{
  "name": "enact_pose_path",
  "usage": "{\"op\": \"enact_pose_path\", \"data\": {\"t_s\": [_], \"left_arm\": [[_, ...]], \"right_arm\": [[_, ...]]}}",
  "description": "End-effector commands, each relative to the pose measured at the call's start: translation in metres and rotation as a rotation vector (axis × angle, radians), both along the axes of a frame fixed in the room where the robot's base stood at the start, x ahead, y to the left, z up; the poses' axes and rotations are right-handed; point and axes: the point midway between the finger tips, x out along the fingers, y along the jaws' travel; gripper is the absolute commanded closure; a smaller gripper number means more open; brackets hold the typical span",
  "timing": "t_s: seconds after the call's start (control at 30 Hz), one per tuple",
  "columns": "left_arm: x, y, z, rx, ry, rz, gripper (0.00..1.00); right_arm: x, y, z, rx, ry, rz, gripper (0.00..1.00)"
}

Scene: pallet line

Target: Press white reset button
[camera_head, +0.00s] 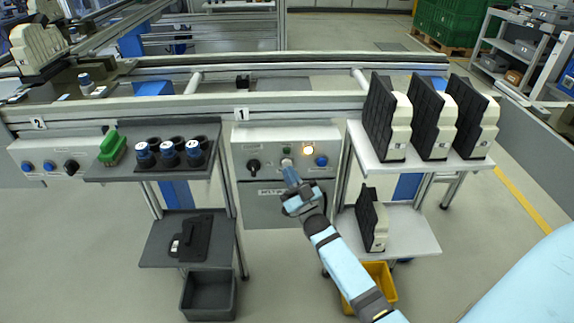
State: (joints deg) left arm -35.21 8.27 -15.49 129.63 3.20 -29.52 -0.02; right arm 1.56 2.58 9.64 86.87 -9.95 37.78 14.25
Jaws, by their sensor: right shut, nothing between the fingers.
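The grey control box (270,139) under the number 1 sign carries the controls. The white button (286,161) is at its middle, partly hidden by my gripper's tip. My right gripper (290,172) is shut and empty, its fingertips at or just in front of the white button; I cannot tell whether they touch it. A black rotary knob (253,164) is to the left, a blue button (321,161) to the right. Above are a lit yellowish lamp (308,150) and a small green lamp (286,150). My left gripper is not in view.
A dark shelf (110,177) at the left holds blue-capped cylinders (169,149) and a green part (112,147). White shelves (375,163) at the right hold black-and-white parts (437,118). A grey bin (209,296) and a yellow bin (376,273) stand below.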

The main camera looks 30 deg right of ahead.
Motion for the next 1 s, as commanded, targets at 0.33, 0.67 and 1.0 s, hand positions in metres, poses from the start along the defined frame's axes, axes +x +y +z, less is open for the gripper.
{"op": "enact_pose_path", "data": {"t_s": [0.33,0.67,1.0], "left_arm": [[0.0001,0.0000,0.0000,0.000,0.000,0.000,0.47],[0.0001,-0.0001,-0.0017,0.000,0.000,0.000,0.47],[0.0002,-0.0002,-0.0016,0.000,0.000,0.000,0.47]], "right_arm": [[0.0000,0.0000,0.0000,0.000,0.000,0.000,1.00],[0.0067,-0.0041,0.0001,-0.001,0.000,0.000,1.00],[0.0074,-0.0045,0.0001,0.000,0.000,0.000,1.00]]}}
